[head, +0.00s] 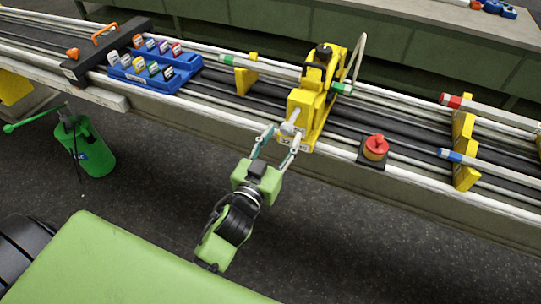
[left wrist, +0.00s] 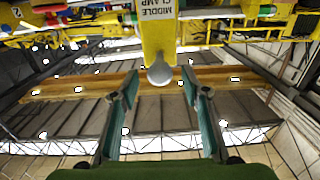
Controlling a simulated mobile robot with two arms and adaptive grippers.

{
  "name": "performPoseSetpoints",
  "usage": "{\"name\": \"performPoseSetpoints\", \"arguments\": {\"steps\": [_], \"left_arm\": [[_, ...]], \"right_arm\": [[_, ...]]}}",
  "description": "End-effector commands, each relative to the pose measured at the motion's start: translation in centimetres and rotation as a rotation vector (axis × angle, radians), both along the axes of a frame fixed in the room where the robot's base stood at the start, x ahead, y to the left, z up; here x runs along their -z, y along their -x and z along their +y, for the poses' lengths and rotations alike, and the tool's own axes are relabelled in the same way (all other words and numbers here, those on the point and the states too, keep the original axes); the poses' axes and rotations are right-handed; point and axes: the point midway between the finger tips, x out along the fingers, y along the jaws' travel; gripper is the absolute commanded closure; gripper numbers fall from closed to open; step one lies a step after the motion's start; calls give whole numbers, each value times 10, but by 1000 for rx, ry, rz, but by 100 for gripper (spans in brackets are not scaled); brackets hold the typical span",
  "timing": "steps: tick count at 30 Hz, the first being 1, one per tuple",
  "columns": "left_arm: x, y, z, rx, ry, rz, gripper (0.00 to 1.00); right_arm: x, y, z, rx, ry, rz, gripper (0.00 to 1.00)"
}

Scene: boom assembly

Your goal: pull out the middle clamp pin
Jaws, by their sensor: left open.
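The yellow middle clamp (head: 306,98) stands upright on the rails in the head view. Its "MIDDLE CLAMP" label shows upside down on the yellow face in the left wrist view (left wrist: 158,38). The clamp pin's grey round knob (head: 289,128) sticks out from the clamp's near side; it also shows in the left wrist view (left wrist: 159,74). My left gripper (head: 278,139) is open, with one finger on each side of the knob in the left wrist view (left wrist: 158,84). I cannot tell whether either finger touches it. The pin's shaft is hidden. My right gripper is not in view.
A red button (head: 376,146) sits on the near rail, right of the clamp. Yellow supports (head: 464,150) hold colour-banded tubes farther right. A green can (head: 90,150) is on the floor.

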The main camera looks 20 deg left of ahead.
Motion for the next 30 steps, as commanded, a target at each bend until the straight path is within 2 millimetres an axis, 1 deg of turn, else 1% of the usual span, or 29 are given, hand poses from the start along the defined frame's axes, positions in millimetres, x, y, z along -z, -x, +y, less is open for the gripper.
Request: {"name": "performPoseSetpoints", "arguments": {"steps": [1, 6, 9, 13, 18, 30], "left_arm": [[1, 12, 0, -1, 3, 4, 58], [2, 45, 2, -2, 2, 6, 58], [2, 61, 2, -2, 1, 5, 58], [1, 76, 3, -1, 1, 3, 58], [0, 86, 3, 0, 0, 2, 58], [0, 87, 3, 0, -1, 1, 58]], "right_arm": [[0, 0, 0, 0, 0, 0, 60], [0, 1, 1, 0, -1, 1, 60], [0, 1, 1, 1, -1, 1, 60], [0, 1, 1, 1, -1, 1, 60], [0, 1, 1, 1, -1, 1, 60], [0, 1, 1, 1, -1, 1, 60]]}}
